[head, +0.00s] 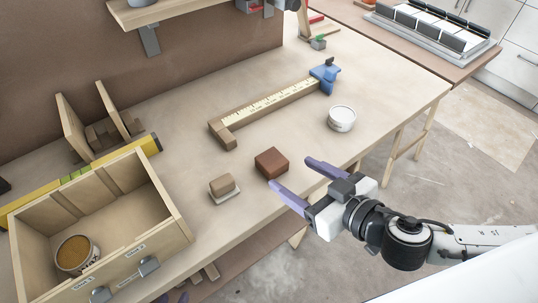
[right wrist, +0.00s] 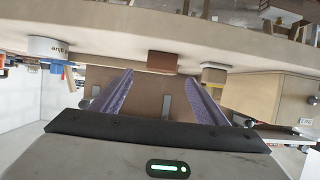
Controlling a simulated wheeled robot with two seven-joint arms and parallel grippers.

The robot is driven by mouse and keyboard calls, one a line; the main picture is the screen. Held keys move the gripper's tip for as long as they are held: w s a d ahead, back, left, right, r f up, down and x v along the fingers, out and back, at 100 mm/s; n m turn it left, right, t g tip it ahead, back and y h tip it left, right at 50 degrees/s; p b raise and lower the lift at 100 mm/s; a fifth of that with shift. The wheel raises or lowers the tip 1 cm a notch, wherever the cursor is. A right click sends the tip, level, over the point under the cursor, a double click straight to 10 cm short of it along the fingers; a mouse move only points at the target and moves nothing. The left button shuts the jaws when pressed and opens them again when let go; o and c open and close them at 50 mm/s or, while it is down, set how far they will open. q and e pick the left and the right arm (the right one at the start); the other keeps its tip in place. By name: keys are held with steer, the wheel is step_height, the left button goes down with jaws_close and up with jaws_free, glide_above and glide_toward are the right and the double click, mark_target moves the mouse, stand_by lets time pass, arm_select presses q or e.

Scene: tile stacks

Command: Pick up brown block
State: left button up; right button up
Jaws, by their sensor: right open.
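The brown block (head: 271,162), reddish and box-shaped, sits on the wooden table near its front edge. My right gripper (head: 290,173) is open and empty, its two purple fingers reaching in from the right, with the tips just short of the block. In the right wrist view the brown block (right wrist: 162,62) shows beyond the open fingers of the right gripper (right wrist: 160,77), roughly between them.
A lighter tan block on a white base (head: 222,188) stands left of the brown block. A white round tub (head: 341,118) stands to the right. A wooden measuring piece with a blue end (head: 280,98) lies behind. An open wooden box (head: 165,238) holds a can (head: 78,256) at left.

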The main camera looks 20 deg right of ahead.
mark_target(277, 163)
steer(key=p+x, duration=0.1)
steer(key=x, duration=0.8)
steer(key=shift+s, duration=0.1)
steer(key=c, duration=1.1)
steer(key=shift+r, duration=0.15)
steer(key=shift+c, duration=0.2)
